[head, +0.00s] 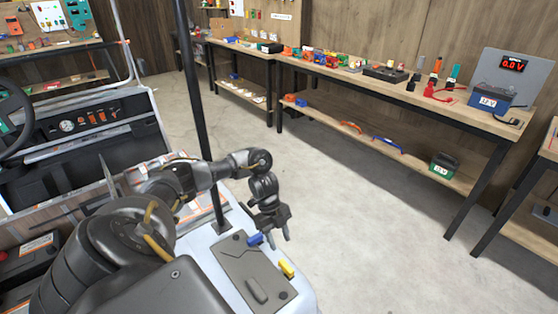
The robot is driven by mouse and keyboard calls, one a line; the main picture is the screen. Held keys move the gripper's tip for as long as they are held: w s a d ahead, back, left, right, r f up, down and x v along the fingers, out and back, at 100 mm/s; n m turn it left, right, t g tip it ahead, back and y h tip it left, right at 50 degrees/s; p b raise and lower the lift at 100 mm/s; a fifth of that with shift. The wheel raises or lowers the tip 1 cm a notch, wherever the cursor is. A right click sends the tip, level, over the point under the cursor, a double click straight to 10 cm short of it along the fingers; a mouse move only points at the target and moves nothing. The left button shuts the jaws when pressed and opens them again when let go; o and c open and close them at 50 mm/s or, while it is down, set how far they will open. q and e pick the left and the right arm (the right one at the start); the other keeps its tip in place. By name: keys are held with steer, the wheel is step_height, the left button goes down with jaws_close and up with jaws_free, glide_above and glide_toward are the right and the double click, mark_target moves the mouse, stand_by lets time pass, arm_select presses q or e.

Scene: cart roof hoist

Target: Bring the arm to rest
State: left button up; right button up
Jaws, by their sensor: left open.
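My left arm reaches in from the lower left, bent at the elbow. Its dark left gripper (279,239) hangs with its fingers pointing down, apart and with nothing seen between them. It is at the right edge of the pale cart body, near a grey panel (250,276). A small blue piece (255,239) shows at the panel's far edge, just left of the fingers; I cannot tell whether they touch. A yellow piece (287,268) sits at the panel's right edge. My right gripper is not in view.
A black upright post (193,90) stands on the cart beside my arm. The cart's dashboard (85,128) and steering wheel (12,115) are at left. A long workbench (340,77) with tools and a battery (485,98) runs along the back wall. The floor (345,200) between is clear.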

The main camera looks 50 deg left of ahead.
mark_target(287, 266)
arm_select(q)
steer(key=x, duration=1.1)
steer(key=shift+a+p, duration=0.1)
steer(key=shift+p, duration=0.2)
